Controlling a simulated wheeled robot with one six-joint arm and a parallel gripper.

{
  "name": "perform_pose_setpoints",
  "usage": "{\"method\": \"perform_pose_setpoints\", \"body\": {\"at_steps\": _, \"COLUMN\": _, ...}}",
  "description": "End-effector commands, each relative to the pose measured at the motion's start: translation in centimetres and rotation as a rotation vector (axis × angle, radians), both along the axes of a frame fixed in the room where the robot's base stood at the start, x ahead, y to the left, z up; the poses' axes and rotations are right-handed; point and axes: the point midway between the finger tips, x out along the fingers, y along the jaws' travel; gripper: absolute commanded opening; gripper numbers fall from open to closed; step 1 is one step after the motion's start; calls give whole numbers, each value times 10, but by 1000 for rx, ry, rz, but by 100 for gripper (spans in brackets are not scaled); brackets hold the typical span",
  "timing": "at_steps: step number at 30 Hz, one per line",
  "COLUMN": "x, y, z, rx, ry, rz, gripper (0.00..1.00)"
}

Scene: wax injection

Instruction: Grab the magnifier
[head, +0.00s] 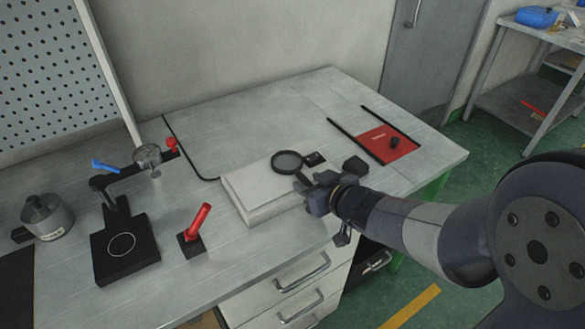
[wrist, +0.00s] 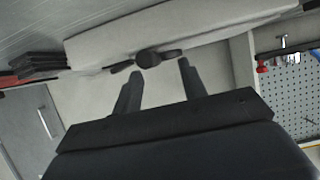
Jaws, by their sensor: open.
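In the wrist view a dark rounded piece (wrist: 148,58), apparently the magnifier seen nearly edge-on, shows just beyond my fingertips, against the pale block. My gripper (head: 312,182) is open and empty, beside the right end of the block and close to the magnifier. The two fingers (wrist: 159,68) point toward the dark piece. The magnifier's handle is hard to make out, and I cannot tell whether a finger touches it.
A black stand with a clamp arm (head: 124,252), a red-handled tool (head: 198,222) and a metal pot (head: 46,217) are to the left. The rear middle of the bench (head: 235,125) is clear.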

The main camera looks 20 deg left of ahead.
Motion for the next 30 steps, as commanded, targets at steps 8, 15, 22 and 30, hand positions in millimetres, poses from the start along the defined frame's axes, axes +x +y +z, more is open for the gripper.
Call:
{"method": "perform_pose_setpoints", "body": {"at_steps": 8, "x": 29, "y": 24, "z": -9, "rx": -1, "ry": 1, "rz": 0, "gripper": 40}}
{"method": "perform_pose_setpoints", "body": {"at_steps": 15, "x": 37, "y": 32, "z": -13, "rx": -1, "ry": -1, "rz": -2, "gripper": 40}}
{"method": "perform_pose_setpoints", "body": {"at_steps": 22, "x": 37, "y": 32, "z": -12, "rx": -1, "ry": -1, "rz": -3, "gripper": 32}}
{"method": "perform_pose_setpoints", "body": {"at_steps": 30, "x": 37, "y": 32, "z": -12, "rx": -1, "ry": -1, "rz": -3, "gripper": 10}}
